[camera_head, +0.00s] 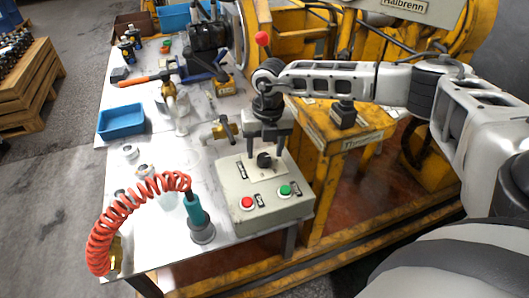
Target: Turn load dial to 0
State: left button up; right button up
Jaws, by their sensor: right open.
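The load dial (264,160) is a small black knob on the sloped top of a grey control box (262,215). The box also carries a red button (247,203) and a green button (285,190). My right gripper (265,153) points down over the box from behind. It is open, with its fingers apart around or just behind the dial. I cannot tell whether they touch it. The dial's pointer and scale are too small to read. My left gripper is not in view.
A red coiled hose (125,207) and a teal tool (196,212) stand at the box's left. A blue tray (121,122), a hammer (147,76) and several small parts lie on the metal table (170,250). Yellow machinery (325,130) stands behind and right of the box.

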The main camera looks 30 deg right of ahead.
jog(key=shift+f, duration=1.15)
jog(key=c, duration=1)
jog(key=shift+o, duration=0.2)
